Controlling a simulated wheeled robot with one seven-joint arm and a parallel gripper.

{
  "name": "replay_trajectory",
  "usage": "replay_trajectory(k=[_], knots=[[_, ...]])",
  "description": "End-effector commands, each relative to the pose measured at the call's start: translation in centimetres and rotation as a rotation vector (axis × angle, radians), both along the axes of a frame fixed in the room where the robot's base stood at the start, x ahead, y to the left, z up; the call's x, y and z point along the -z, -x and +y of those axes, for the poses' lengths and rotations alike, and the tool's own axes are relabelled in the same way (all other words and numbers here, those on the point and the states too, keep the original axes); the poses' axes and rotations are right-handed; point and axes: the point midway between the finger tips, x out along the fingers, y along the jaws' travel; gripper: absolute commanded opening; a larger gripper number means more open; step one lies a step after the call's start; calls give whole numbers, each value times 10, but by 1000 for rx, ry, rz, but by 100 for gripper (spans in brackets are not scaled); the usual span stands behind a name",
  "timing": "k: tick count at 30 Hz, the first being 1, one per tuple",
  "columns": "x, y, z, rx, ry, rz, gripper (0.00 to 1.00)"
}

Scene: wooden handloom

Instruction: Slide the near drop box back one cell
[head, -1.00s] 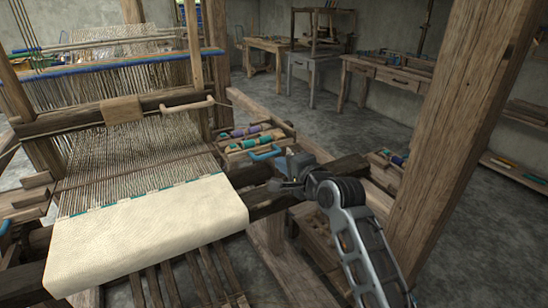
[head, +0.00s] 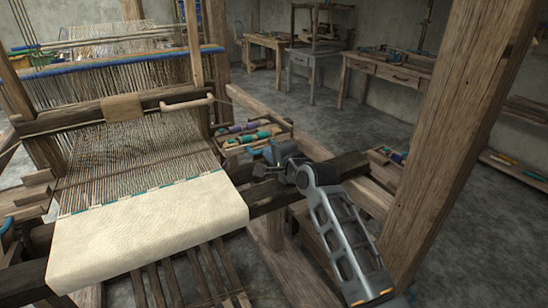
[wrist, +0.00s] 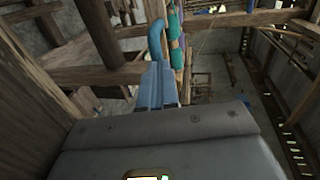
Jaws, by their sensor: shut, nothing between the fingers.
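The near drop box (head: 252,137) is a wooden tray of cells at the right side of the loom, holding purple and green bobbins. A blue handle sits at its near end, mostly covered by my gripper in the head view. It shows in the wrist view (wrist: 155,38) as a curved bar just beyond my fingertips. My gripper (head: 269,155) is shut and empty, with its fingers (wrist: 157,75) pointing at the handle. Whether the fingers touch the handle I cannot tell. Green and purple bobbins show behind the handle in the wrist view.
The cream cloth (head: 150,225) and warp lie left of my gripper. A dark loom beam (head: 340,167) runs close beneath and right of it. A thick wooden post (head: 445,140) stands to the right. Another blue handle (head: 5,226) shows at the left edge. Worktables stand far back.

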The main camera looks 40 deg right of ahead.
Motion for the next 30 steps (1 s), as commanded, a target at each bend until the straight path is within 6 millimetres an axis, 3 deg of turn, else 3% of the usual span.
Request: replay_trajectory(k=[6, 12, 30], knots=[[4, -45, -12, -1, 0, 0, 0], [4, -67, -19, 0, 0, 1, 0], [-4, -70, -20, -1, 1, -6, 0]])
